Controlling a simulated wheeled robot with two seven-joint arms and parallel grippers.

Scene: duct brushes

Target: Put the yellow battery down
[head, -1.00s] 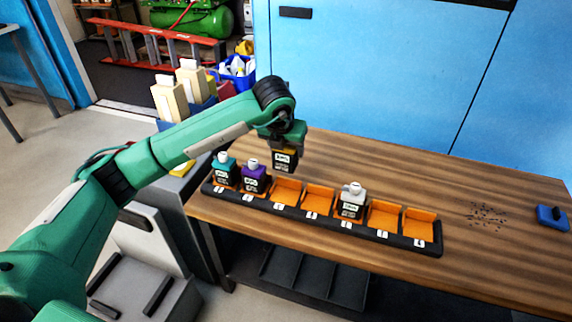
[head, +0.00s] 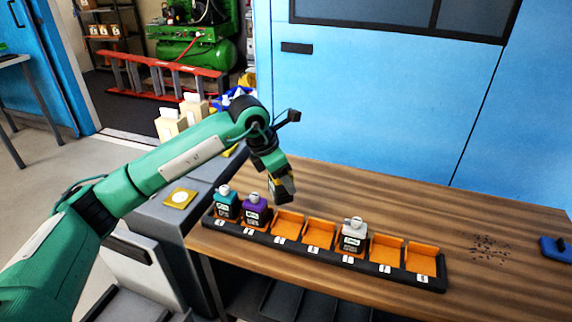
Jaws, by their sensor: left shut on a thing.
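My left gripper (head: 277,178) is shut on the yellow battery (head: 284,190), a dark block with a little yellow showing, partly hidden by the fingers. It is held tilted above the back edge of the black rack (head: 330,254), near the third slot from the left, seemingly clear of it. The rack has a row of orange slots. A teal-topped battery (head: 226,205) and a purple battery (head: 257,213) stand in the first two slots. A white-grey battery (head: 353,238) stands in the fifth. The other slots are empty. My right gripper is not in view.
The wooden table (head: 400,205) is clear behind the rack. Dark specks (head: 489,249) and a blue block (head: 555,247) lie at the right. A yellow square pad (head: 180,198) with a pale centre lies on a grey cabinet at the left.

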